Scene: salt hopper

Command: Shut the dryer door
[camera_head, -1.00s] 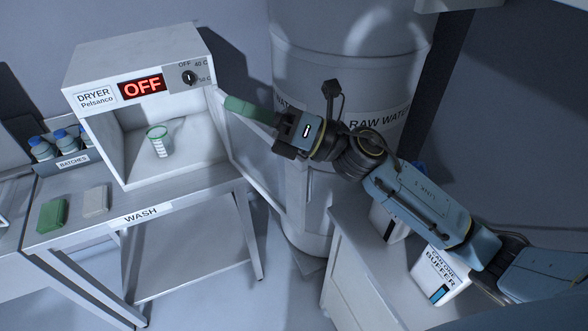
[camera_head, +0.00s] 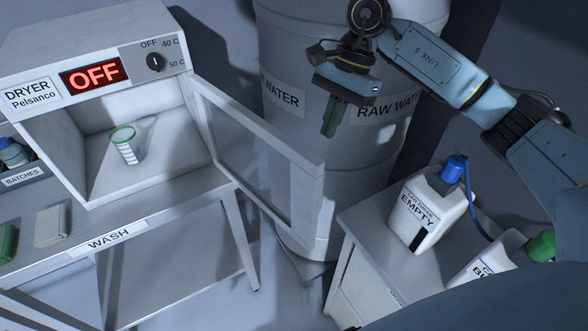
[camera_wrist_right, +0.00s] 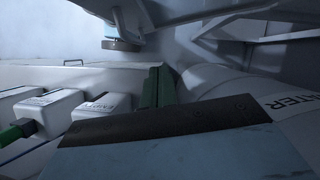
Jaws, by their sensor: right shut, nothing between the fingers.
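The dryer (camera_head: 28,47) is a white box on the wash bench at left, its display reading OFF. Its door (camera_head: 258,150), a white frame with a grey pane, stands wide open, swung out to the right of the opening. My right gripper (camera_head: 330,122), with green fingers pointing down, is shut and empty. It is up and to the right of the door, apart from it, in front of the raw water tank. Its green fingers also show in the right wrist view (camera_wrist_right: 157,88). My left gripper is not in view.
The large raw water tank (camera_head: 290,40) stands behind the door and gripper. A white EMPTY can (camera_head: 425,215) with a blue cap stands on the right cabinet (camera_head: 365,240). A grey block (camera_head: 51,225) lies on the wash bench. Floor shows between bench and cabinet.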

